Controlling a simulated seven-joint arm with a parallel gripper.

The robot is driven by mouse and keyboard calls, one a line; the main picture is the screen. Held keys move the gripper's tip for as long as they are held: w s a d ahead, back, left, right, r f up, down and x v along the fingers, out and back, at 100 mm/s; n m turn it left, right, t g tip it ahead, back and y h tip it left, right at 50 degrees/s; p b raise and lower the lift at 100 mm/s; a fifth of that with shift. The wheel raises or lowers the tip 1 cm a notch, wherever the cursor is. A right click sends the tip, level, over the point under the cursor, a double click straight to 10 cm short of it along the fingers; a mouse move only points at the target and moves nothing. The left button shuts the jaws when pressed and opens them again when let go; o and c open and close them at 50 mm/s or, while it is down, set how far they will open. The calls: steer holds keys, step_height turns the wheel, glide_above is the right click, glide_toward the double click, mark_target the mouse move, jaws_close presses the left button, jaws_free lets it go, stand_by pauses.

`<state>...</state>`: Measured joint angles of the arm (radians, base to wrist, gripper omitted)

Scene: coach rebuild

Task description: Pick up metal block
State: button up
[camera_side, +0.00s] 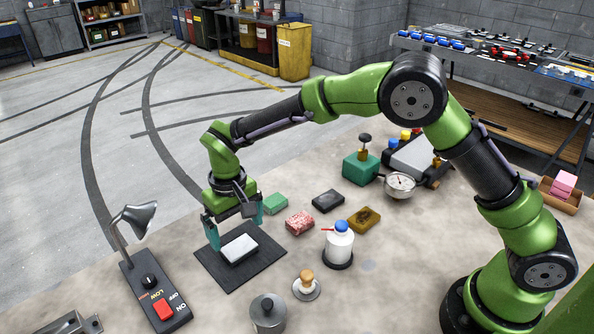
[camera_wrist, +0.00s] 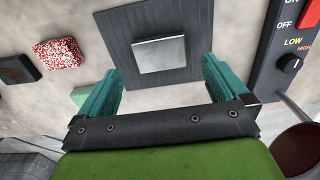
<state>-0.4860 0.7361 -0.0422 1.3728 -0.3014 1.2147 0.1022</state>
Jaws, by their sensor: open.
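The metal block (camera_side: 239,248) is a pale silver slab lying flat on a dark square mat (camera_side: 262,267). In the wrist view the block (camera_wrist: 159,55) lies on the mat (camera_wrist: 202,20), ahead of and between the teal fingers. My gripper (camera_side: 236,226) is open and points down above the mat, with its fingers on the far side of the block in the side view. In the wrist view my gripper (camera_wrist: 160,84) holds nothing, and the block's whole top face shows. I cannot tell the exact height of the fingertips above the mat.
A control box (camera_side: 153,290) with a lamp stands left of the mat. A green block (camera_side: 276,203), a red speckled block (camera_side: 300,222), a black block (camera_side: 328,201) and a brown block (camera_side: 364,220) lie to the right. A white bottle (camera_side: 339,245) and metal canister (camera_side: 268,312) stand nearer.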

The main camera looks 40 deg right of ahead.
mark_target(238, 247)
steer(key=shift+w+f, duration=0.2)
steer(key=shift+f, duration=2.55)
steer(key=shift+c, duration=0.3)
steer(key=shift+r, duration=0.1)
steer(key=c, duration=1.2)
